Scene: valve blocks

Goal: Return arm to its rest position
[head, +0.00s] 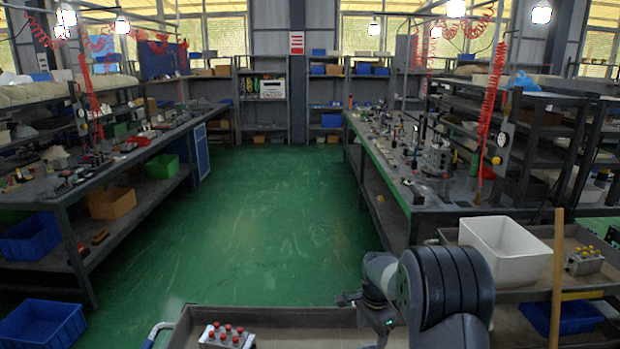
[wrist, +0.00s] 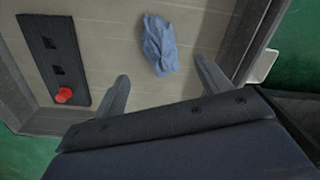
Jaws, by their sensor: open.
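My arm (head: 440,285) reaches over the cart tray in front of me in the head view. My gripper (wrist: 161,72) shows in the wrist view with its two fingers spread wide apart and nothing between them. It points down over the tray floor (wrist: 110,25). In the head view the fingers are too small and partly hidden to make out. A metal valve block with several red knobs (head: 226,337) sits at the tray's left, apart from my gripper. Another valve block with yellow knobs (head: 587,262) sits on the cart at the right.
A crumpled blue cloth (wrist: 159,45) and a black strip with a red knob (wrist: 53,60) lie in the tray. A white bin (head: 505,255) and an upright wooden pole (head: 556,285) stand at the right. Workbenches line both sides. The green floor between them is clear.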

